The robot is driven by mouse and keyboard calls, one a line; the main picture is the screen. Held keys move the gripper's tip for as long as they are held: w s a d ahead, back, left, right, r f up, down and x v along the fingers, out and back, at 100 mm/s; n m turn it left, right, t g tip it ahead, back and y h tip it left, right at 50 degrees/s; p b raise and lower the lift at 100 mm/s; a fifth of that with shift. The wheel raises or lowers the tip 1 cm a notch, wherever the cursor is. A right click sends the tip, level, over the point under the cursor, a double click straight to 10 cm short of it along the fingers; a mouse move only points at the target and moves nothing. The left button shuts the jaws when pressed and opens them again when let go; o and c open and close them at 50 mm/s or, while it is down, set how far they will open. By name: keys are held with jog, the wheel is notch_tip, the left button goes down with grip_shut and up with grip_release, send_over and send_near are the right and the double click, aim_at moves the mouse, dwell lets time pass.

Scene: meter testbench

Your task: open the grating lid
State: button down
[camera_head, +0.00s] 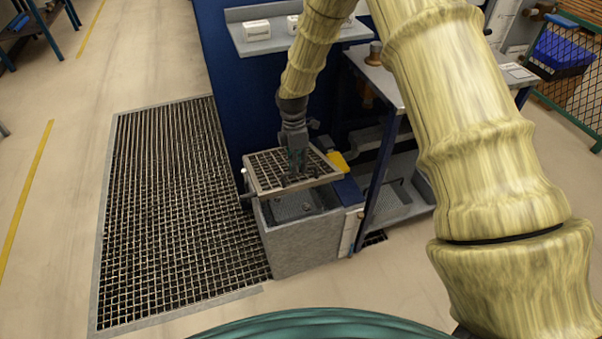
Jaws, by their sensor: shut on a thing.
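The grating lid (268,165) is a small framed metal grid above a grey box-shaped basin (303,245). The lid is tilted up, with its front edge raised clear of the basin rim, so part of the basin's inside shows below it. My gripper (297,176) points down at the lid's front right part and is shut on it. The fingertips are small and dark here, and the exact grip point is hard to make out. The lid's rear edge lies close to the blue panel.
A blue panel (228,85) with a shelf (285,38) stands behind the basin. A yellow part (338,161) sits right of the lid, beside a metal bench (385,80). A large floor grating (170,215) lies to the left. The floor in front is clear.

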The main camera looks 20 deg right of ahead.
jog(key=shift+w+a+r+p, duration=0.15)
jog(key=shift+w+r+p, duration=0.5)
jog(key=shift+w+r, duration=0.9)
jog(key=shift+w+f, duration=0.1)
jog(key=c, duration=1.6)
grip_release()
jog(key=shift+f, duration=0.1)
jog(key=shift+o, duration=0.6)
jog(key=shift+w+f, duration=0.2)
jog(key=shift+w, duration=0.05)
jog(key=shift+s+r, duration=0.1)
jog(key=shift+s, duration=0.05)
jog(key=shift+s, duration=0.1)
